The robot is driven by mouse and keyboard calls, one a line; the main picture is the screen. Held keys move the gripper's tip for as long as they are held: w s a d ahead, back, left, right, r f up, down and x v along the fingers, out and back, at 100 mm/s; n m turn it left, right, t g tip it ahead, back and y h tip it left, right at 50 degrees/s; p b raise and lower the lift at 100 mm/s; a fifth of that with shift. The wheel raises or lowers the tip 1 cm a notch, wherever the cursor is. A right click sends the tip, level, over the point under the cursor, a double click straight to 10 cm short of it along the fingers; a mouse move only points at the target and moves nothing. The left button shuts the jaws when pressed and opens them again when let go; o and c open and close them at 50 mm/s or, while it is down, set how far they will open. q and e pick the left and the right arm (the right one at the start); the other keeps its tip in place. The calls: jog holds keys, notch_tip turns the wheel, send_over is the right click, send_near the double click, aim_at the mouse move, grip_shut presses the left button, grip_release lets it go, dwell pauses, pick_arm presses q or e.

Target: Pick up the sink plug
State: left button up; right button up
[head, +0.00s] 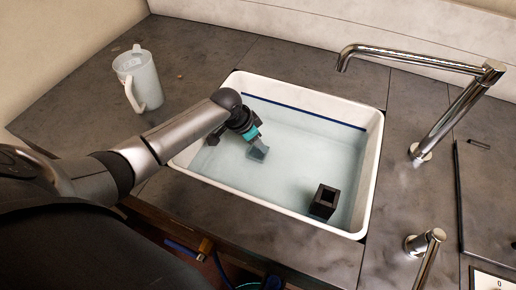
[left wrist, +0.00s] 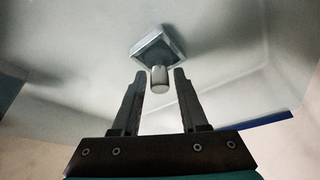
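The sink plug (left wrist: 158,48) shows in the left wrist view as a square grey metal piece with a short round knob (left wrist: 159,79). My left gripper (left wrist: 159,76) is open, its two dark fingers on either side of the knob with a visible gap on each side. In the head view the left gripper (head: 252,138) reaches down into the white sink (head: 375,150), over the grey plug (head: 257,153). The gripper partly hides the plug there. My right gripper cannot be made out.
The sink holds pale water, with a dark blue line along its back wall. A black hollow block (head: 324,201) stands at its front right. A clear jug (head: 138,79) stands on the counter at left. A chrome tap (head: 440,125) reaches over from the right.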

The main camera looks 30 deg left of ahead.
pick_arm(q)
grip_shut()
